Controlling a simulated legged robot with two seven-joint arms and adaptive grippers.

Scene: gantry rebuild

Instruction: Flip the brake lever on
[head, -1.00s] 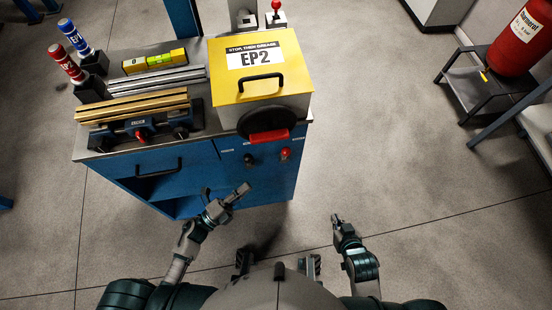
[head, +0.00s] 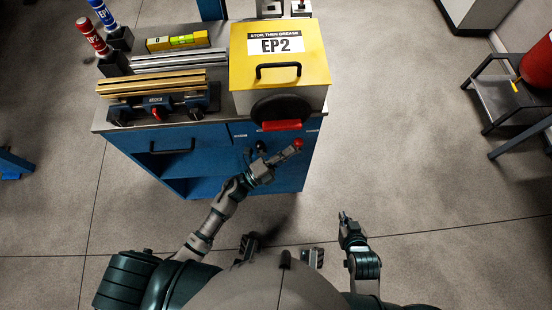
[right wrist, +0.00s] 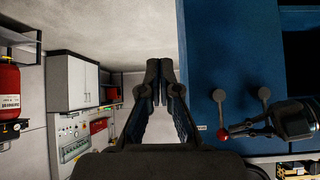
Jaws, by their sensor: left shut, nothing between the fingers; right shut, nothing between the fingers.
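Two small levers stand on the front of the blue cabinet. One has a red knob (head: 298,144) and the other a black knob (head: 261,147); their labels are too small to read, so I cannot tell which is the brake lever. In the right wrist view the red-knobbed lever (right wrist: 222,133) hangs from a round grey pivot. My left gripper (head: 292,152) is shut and empty, its tips right at the red knob; I cannot tell whether they touch. It also shows in the right wrist view (right wrist: 238,130). My right gripper (head: 342,215) is shut and empty, away from the cabinet.
The blue cabinet (head: 200,150) carries a yellow-lidded EP2 box (head: 300,70), a vise (head: 155,108), a spirit level (head: 178,41) and red and blue bottles. A low grey stand (head: 515,97) with a red cylinder (head: 538,65) is at right. Floor between is clear.

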